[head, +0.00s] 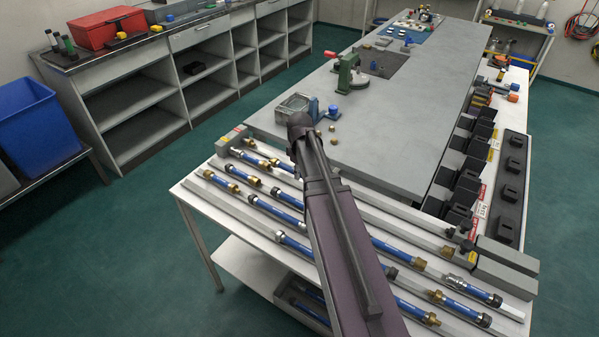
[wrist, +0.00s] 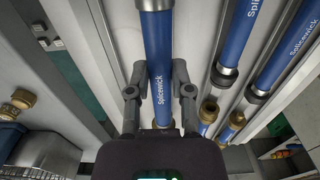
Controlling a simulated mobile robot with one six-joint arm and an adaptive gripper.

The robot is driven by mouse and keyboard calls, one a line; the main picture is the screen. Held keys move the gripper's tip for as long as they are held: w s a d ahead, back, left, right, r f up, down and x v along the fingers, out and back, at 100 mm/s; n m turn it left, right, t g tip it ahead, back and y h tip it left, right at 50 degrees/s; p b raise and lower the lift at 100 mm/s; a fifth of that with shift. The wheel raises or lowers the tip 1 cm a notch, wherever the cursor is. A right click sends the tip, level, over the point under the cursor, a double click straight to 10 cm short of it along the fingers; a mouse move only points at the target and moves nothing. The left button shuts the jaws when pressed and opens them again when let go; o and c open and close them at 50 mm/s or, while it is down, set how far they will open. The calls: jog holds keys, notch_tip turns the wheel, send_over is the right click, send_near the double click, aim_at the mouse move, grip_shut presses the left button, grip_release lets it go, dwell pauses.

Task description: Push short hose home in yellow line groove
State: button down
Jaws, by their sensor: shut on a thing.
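In the wrist view, my gripper (wrist: 160,82) has one finger on each side of a blue hose (wrist: 157,42) lettered "Splicewick" and is shut on it. A silver collar shows at the hose's far end, and a bit of brass shows near my palm. The hose runs lengthwise along a pale rail; I cannot tell how deep it sits in a groove. In the head view my arm hides the gripper and the held hose. Several blue hoses with brass and silver ends, such as one front hose (head: 221,181), lie in rows on the white bench (head: 190,199).
Two more blue hoses lie close to the right of my gripper in the wrist view, one (wrist: 238,40) nearest. A grey table (head: 430,85) stands behind the bench, with a green device (head: 349,72) on it. Dark blocks (head: 468,185) line the right side.

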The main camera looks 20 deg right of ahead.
aim_at(294, 184)
jog(key=shift+f+b, duration=1.55)
jog(key=shift+f, duration=0.25)
jog(key=shift+w+a, duration=0.65)
jog(key=shift+w, duration=0.35)
jog(key=shift+c, duration=2.2)
grip_release()
jog(key=shift+s, duration=0.1)
